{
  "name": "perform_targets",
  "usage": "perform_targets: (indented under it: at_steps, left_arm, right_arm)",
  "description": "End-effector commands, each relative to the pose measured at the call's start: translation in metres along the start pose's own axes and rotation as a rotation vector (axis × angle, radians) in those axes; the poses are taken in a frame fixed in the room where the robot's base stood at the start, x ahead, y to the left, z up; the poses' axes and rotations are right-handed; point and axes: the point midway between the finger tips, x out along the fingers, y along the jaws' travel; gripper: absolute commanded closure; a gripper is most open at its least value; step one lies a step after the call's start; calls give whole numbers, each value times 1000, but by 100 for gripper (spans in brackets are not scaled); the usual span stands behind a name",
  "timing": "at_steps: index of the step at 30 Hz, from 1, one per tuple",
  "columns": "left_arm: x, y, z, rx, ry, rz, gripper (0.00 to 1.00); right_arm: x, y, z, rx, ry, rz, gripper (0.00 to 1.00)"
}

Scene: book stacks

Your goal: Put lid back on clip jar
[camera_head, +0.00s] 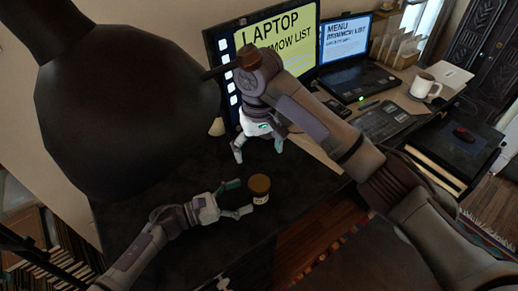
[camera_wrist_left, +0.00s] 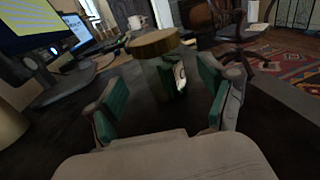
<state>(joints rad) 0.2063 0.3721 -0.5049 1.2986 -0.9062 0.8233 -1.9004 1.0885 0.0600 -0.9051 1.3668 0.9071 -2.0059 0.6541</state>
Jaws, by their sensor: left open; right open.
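A small clip jar (camera_head: 260,198) with a pale label stands on the dark desk in the head view. Its brown lid (camera_head: 260,182) shows at the top of the jar; I cannot tell whether it is seated. In the left wrist view, the round lid (camera_wrist_left: 155,43) appears above the jar (camera_wrist_left: 178,76), offset to the left. My left gripper (camera_head: 240,198) is open and low, its fingers pointing at the jar, with the jar at or just beyond the fingertips. My right gripper (camera_head: 259,149) is open and empty, pointing down behind the jar.
A monitor (camera_head: 285,38) stands behind my right gripper. A laptop (camera_head: 355,83), a white mug (camera_head: 421,86) and a keyboard (camera_head: 388,121) sit to the right. A large dark shape covers the upper left. Bare desk surrounds the jar; its front edge is close.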

Motion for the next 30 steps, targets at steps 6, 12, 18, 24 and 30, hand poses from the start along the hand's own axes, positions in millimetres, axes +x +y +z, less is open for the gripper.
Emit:
perform_targets:
  at_steps: [6, 12, 18, 24, 30]
  left_arm:
    - [-44, 0, -1, -1, 2, 0, 18]
    - [-61, 0, 0, 0, 0, -1, 18]
    - [-63, 0, 0, 0, -1, -1, 18]
    - [-63, 0, 0, 0, -1, -1, 18]
    - [-63, 0, 4, 0, -1, -1, 18]
  right_arm:
    - [0, 0, 0, 0, 0, 0, 9]
    - [0, 0, 0, 0, 0, 0, 9]
    - [0, 0, 0, 0, 0, 0, 9]
    - [0, 0, 0, 0, 0, 0, 9]
    - [-4, 0, 0, 0, 0, 0, 9]
